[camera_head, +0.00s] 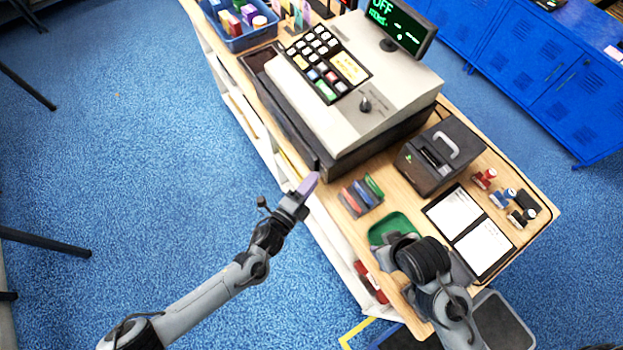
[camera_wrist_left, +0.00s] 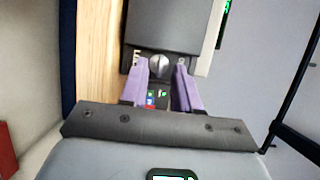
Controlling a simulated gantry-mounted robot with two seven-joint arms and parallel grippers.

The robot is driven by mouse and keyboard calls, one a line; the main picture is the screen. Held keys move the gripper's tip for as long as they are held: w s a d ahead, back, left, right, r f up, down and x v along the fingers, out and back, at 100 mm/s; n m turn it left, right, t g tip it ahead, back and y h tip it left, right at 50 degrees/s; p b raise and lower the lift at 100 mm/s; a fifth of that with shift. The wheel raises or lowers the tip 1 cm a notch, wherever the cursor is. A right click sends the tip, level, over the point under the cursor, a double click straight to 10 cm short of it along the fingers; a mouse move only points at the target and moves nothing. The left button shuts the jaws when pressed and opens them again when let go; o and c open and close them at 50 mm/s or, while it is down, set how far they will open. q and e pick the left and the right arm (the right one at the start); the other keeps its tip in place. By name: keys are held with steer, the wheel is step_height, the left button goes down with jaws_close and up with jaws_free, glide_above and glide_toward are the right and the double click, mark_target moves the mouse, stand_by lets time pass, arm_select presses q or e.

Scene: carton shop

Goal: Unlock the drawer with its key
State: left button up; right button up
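The cash register (camera_head: 350,75) stands on the counter, with a dark drawer base (camera_head: 345,160) under its pale body. A small dark key-like knob (camera_head: 365,104) stands on its sloped top, right of the keypad. My left gripper (camera_head: 308,184) has purple fingers and hangs in front of the register, apart from that knob in the head view. In the left wrist view its fingers (camera_wrist_left: 161,72) are spread, with a silver rounded knob (camera_wrist_left: 159,65) showing between the tips; I cannot tell its distance. My right gripper's fingers are hidden by its arm near the green tray (camera_head: 393,227).
A holder with coloured pieces (camera_head: 361,196) lies in front of the register. A dark box with a handle (camera_head: 440,155), stamps (camera_head: 503,197) and an open folder (camera_head: 468,230) crowd the counter's right side. A blue bin (camera_head: 240,37) stands far left.

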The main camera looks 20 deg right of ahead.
arm_select(q)
steer(key=shift+w+d, duration=0.3)
steer(key=shift+d, duration=0.05)
arm_select(e)
steer(key=shift+r, duration=0.1)
steer(key=shift+a, duration=0.1)
arm_select(q)
jaws_close()
